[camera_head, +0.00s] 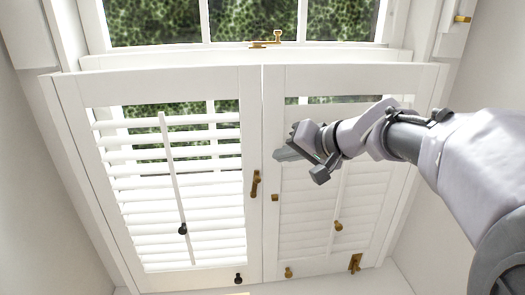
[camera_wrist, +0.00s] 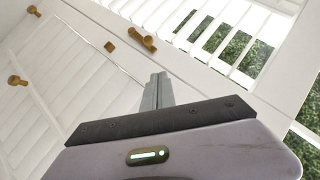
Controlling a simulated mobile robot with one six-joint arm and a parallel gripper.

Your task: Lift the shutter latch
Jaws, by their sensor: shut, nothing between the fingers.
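The brass shutter latch (camera_head: 255,184) is on the inner stile of the left shutter panel. Its bar stands nearly upright, apart from the small brass catch (camera_head: 275,198) on the right panel's inner stile. The wrist view shows the latch (camera_wrist: 143,39) and the catch (camera_wrist: 109,47) beyond my fingertips, with the panel seam between them. My gripper (camera_head: 279,155) is in front of the right panel, above and a little right of the latch in the head view. Its fingers (camera_wrist: 157,80) are shut, with nothing between them. I see no contact with the latch.
The left panel (camera_head: 77,140) has tilted-open louvers and a dark tilt-rod knob (camera_head: 183,229). The right panel (camera_head: 268,240) has louvers that look closed and a brass knob (camera_head: 338,226). A brass window fastener (camera_head: 268,41) sits above. More small hardware lines the bottom rails.

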